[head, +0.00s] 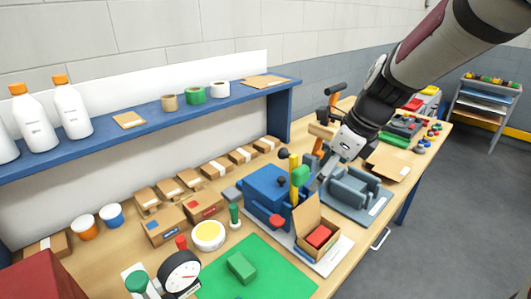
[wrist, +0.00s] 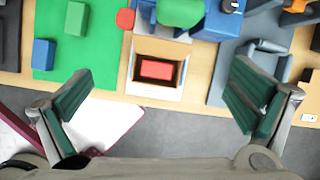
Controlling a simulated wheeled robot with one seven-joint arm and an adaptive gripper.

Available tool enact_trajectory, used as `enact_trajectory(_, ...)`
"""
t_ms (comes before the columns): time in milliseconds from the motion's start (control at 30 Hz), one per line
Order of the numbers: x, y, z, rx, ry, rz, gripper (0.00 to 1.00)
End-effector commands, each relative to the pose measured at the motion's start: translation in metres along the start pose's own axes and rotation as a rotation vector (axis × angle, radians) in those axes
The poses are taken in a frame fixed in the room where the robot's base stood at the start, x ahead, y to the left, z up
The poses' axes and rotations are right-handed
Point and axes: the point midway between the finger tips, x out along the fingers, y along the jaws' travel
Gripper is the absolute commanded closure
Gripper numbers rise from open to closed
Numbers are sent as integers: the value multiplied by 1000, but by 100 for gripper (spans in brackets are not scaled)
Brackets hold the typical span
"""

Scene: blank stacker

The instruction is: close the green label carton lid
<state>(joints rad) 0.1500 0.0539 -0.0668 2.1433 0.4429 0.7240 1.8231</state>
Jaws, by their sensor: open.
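An open brown carton (head: 325,247) stands on a white board near the table's front edge, with a red block (head: 318,236) inside. Its lid (head: 305,216) is raised on the left side in the head view. I cannot make out a green label on it. In the wrist view the carton (wrist: 158,91) is seen from above, with the red block (wrist: 157,69) in it. My gripper (head: 322,178) is above and behind the carton in the head view, apart from it. In the wrist view its fingers (wrist: 160,95) are spread wide with nothing between them.
A blue machine (head: 265,185) with a green part stands just behind the carton. A grey-blue fixture (head: 352,190) is at its right. A green mat (head: 215,280) with a green block (head: 241,267) lies at its left. Several closed cartons line the table's back.

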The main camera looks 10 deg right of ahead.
Motion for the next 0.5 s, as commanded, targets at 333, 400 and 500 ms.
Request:
enact_trajectory(333, 28, -13, 0, 178, -2, 8, 0)
enact_trajectory(400, 39, -13, 0, 176, -1, 8, 0)
enact_trajectory(500, 58, -13, 0, 175, -1, 9, 0)
